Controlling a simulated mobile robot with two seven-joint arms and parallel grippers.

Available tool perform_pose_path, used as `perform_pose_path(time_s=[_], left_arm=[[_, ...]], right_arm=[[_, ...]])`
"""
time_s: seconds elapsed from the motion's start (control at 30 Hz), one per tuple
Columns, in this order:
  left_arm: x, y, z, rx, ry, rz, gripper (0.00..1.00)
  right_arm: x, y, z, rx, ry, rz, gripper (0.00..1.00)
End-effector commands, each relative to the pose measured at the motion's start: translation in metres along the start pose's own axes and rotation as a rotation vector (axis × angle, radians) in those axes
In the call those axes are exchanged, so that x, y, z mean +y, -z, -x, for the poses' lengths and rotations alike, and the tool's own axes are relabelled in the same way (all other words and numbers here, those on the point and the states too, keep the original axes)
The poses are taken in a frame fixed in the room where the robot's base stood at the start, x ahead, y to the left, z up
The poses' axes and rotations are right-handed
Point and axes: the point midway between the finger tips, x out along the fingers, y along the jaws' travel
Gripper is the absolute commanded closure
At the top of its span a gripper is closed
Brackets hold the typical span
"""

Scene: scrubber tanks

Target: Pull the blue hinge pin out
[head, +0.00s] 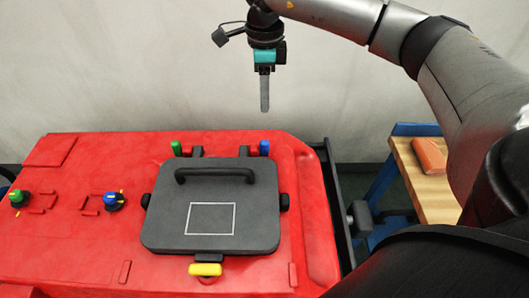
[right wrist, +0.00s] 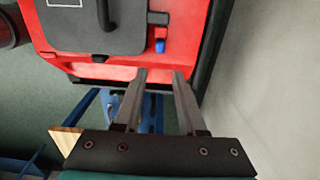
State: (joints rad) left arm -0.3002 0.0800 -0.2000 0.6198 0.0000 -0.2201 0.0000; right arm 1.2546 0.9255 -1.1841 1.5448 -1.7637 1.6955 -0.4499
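The blue hinge pin (head: 264,147) stands upright at the right hinge on the back edge of the dark grey lid (head: 165,222). In the right wrist view the blue pin (right wrist: 160,46) shows beyond the fingertips, in line with the gap between them. My right gripper (head: 264,107) hangs pointing down above and behind the pin, apart from it. In the right wrist view its two fingers (right wrist: 160,75) are spread with nothing between them. My left gripper is not in view.
A green pin (head: 176,148) stands at the left hinge. The lid has a black handle (head: 215,174) and a yellow latch (head: 205,269). Green (head: 18,198) and blue (head: 113,201) knobs sit left on the red tank (head: 90,250). A wooden-topped bench (head: 430,196) bears an orange block (head: 430,155).

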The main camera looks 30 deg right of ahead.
Motion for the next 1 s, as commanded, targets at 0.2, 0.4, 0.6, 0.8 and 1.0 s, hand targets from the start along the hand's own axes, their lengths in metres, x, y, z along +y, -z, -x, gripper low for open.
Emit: perform_pose_path(time_s=[0.2, 0.4, 0.6, 0.8, 1.0], left_arm=[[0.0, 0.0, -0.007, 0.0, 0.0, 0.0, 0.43], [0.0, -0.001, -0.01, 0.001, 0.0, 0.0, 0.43], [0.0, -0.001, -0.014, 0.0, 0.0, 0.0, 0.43], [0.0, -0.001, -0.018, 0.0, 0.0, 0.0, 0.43], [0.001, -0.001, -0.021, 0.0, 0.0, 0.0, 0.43]], right_arm=[[0.0, 0.0, -0.013, 0.0, -0.002, 0.0, 0.6], [0.001, 0.0, -0.045, 0.002, -0.003, 0.0, 0.6], [0.001, 0.0, -0.09, 0.002, -0.003, 0.0, 0.6], [0.001, 0.0, -0.129, 0.001, -0.002, 0.0, 0.6], [0.001, 0.0, -0.153, 0.0, -0.002, 0.0, 0.6]])
